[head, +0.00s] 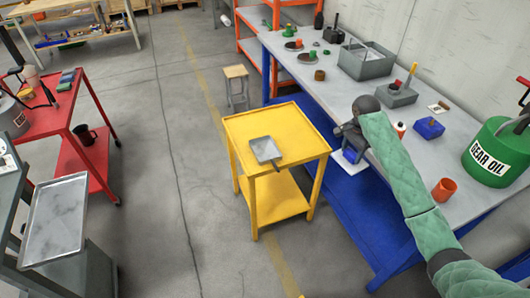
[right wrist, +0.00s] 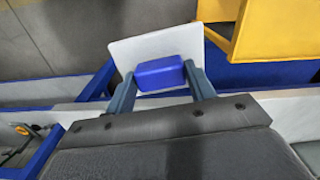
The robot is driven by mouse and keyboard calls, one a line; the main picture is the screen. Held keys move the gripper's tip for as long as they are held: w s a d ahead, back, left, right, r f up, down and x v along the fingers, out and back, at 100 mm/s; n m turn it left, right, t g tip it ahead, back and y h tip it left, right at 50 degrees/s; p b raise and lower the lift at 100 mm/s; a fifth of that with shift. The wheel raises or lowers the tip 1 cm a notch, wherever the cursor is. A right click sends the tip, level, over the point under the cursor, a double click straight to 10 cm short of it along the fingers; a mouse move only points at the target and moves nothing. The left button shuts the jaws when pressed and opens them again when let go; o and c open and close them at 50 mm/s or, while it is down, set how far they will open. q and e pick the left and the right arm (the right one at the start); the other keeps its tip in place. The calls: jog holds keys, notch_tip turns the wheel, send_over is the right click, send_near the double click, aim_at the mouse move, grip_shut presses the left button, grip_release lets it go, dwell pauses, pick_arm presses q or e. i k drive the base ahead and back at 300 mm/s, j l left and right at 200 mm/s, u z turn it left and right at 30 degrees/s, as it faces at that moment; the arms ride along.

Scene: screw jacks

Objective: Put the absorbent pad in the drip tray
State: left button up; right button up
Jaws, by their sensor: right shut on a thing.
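The absorbent pad (head: 341,159) looks like a flat white square with a blue block (right wrist: 160,74) on it. The white sheet also shows in the right wrist view (right wrist: 150,47). My right gripper (head: 350,152) is shut on the blue block, with one finger on each side. It holds the pad beside the grey bench's left edge, right of the yellow cart. A small shallow grey tray with a handle, apparently the drip tray (head: 264,149), lies on the cart top, apart from the pad. My left gripper is not in view.
The yellow cart (head: 300,119) has bare top around the tray. The grey bench (head: 400,118) holds a blue box (head: 429,128), an orange cup (head: 444,189) and a green gear oil drum (head: 495,165). A stool (head: 237,73) stands behind the cart. Open floor lies left.

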aim_at(265, 151)
jog(key=i+j, duration=0.35)
jog(key=j, duration=0.15)
jog(key=i+j, duration=0.4)
jog(key=j, duration=0.1)
